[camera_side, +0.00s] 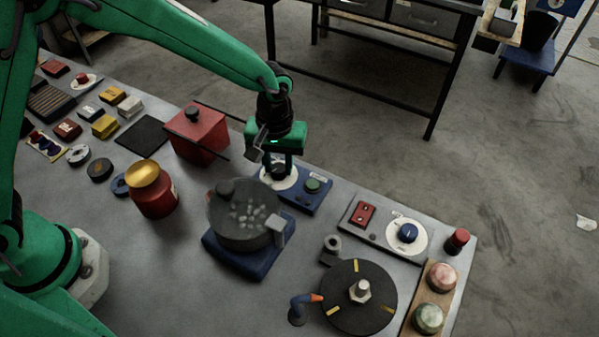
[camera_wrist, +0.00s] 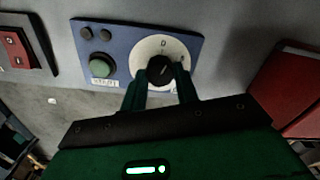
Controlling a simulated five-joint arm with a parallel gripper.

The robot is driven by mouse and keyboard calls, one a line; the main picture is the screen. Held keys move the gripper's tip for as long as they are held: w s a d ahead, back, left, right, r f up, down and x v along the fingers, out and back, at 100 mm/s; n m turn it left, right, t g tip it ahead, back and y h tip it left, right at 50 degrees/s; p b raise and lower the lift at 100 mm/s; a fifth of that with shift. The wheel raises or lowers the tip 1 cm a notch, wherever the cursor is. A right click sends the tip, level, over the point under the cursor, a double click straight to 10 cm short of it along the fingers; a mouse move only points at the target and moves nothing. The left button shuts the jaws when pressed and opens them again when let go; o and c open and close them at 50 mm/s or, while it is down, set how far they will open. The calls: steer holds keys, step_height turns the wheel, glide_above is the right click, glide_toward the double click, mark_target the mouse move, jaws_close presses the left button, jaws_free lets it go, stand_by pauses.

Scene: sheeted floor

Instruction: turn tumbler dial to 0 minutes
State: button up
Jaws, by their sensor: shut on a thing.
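The tumbler dial is a black knob (camera_wrist: 159,70) on a white disc (camera_wrist: 146,49) with dark markings, set in a blue panel (camera_wrist: 120,36). A green button (camera_wrist: 101,67) sits on the panel beside it. In the wrist view a pale line on the knob tilts up and to the right, off the mark at the disc's top. My gripper (camera_wrist: 161,79) has its fingers on either side of the knob, shut on it. In the side view my gripper (camera_side: 278,167) points down over the white disc (camera_side: 279,183) and mostly hides the knob.
A dark pot (camera_side: 240,232) with pale pieces stands on a blue base just left of the panel. A red box (camera_side: 198,135) with a black knob is behind left. A grey panel with a blue dial (camera_side: 408,232) and a red switch (camera_side: 363,214) lies to the right.

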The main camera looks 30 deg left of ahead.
mark_target(278, 167)
steer(key=shift+n, duration=1.7)
steer(key=o, duration=1)
steer(key=shift+r, duration=0.15)
step_height(278, 167, up, 7)
steer(key=shift+r, duration=0.3)
